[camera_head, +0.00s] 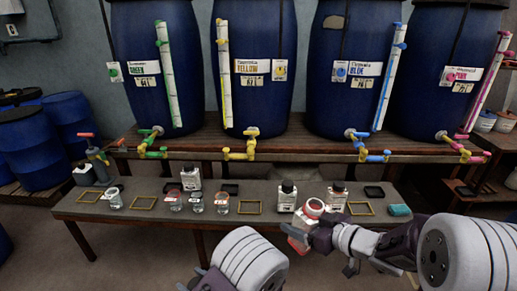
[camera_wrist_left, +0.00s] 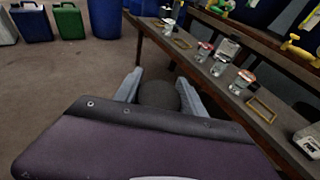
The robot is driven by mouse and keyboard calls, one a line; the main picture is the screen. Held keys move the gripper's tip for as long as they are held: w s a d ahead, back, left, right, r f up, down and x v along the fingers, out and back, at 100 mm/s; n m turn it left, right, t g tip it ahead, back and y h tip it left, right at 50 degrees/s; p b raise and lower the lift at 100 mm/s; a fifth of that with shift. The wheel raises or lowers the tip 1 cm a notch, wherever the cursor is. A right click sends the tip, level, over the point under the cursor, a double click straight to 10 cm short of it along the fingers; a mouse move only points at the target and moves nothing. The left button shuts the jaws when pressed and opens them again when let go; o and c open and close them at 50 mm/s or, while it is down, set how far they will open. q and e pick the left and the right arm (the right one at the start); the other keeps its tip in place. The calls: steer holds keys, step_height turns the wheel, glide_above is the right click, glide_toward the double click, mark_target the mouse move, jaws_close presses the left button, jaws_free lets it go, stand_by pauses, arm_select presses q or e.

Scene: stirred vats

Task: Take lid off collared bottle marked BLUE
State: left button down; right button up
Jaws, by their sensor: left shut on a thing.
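My right gripper (camera_head: 308,236) is shut on a small bottle with a red rim and pale top (camera_head: 314,207), held tilted in front of the bench edge. Its reddish lower part shows below the fingers; I cannot read any marking on it. My left gripper (camera_head: 188,285) is at the bottom edge of the head view, left of its pale arm link and apart from the bottle. In the left wrist view its fingers (camera_wrist_left: 160,88) are closed on a dark round thing (camera_wrist_left: 159,96), which looks like a lid. The vat marked BLUE (camera_head: 350,35) stands behind.
Blue barrels (camera_head: 35,150) stand at left. The floor before the bench is clear.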

step_height(320, 180, up, 23)
steer(key=p, duration=1.9)
steer(key=shift+p, duration=0.3)
